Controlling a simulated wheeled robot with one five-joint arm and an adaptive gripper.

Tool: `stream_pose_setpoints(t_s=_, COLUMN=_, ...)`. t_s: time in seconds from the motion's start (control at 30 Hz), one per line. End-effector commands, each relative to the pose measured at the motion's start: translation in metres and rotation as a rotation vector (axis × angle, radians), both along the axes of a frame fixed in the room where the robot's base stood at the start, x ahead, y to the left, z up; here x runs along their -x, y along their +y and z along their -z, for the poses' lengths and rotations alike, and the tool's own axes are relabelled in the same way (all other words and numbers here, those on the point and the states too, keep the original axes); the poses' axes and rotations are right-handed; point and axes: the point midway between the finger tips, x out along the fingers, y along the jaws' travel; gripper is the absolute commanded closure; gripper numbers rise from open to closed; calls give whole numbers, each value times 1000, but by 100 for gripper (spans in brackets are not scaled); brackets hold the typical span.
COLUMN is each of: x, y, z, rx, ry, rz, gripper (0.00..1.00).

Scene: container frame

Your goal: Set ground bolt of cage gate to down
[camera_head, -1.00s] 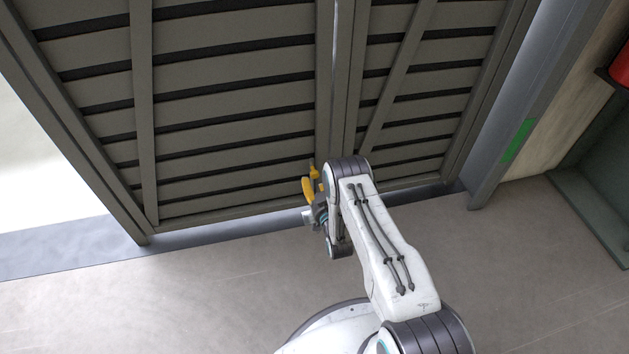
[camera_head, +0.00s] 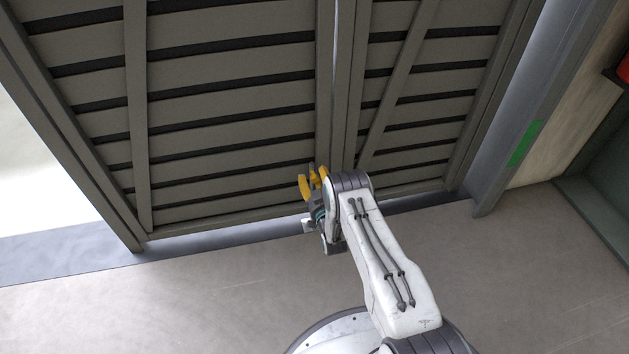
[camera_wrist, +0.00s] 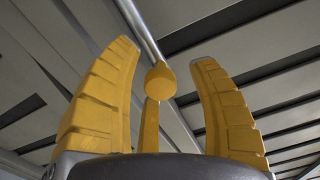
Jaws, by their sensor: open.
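The grey slatted cage gate (camera_head: 230,110) fills the upper part of the head view. The ground bolt shows in the wrist view as a metal rod with a yellow round-ended handle (camera_wrist: 160,82). The handle lies between the two yellow fingers of my gripper (camera_wrist: 168,85), with a gap on each side. My gripper (camera_head: 313,182) is open at the lower middle of the gate, near the upright where the two leaves meet.
A grey post with a green patch (camera_head: 524,143) stands to the right of the gate. A red object (camera_head: 624,68) is at the far right edge. The floor (camera_head: 180,300) in front of the gate is clear.

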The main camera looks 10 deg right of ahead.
Motion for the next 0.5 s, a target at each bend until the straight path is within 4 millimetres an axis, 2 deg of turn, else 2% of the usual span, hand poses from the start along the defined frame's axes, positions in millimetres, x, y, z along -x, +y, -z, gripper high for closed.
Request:
stream_pose_setpoints(t_s=0.33, x=-2, y=0, z=0, rx=0, ry=1, rz=0, gripper=44)
stream_pose_setpoints(t_s=0.5, x=-2, y=0, z=0, rx=0, ry=1, rz=0, gripper=59)
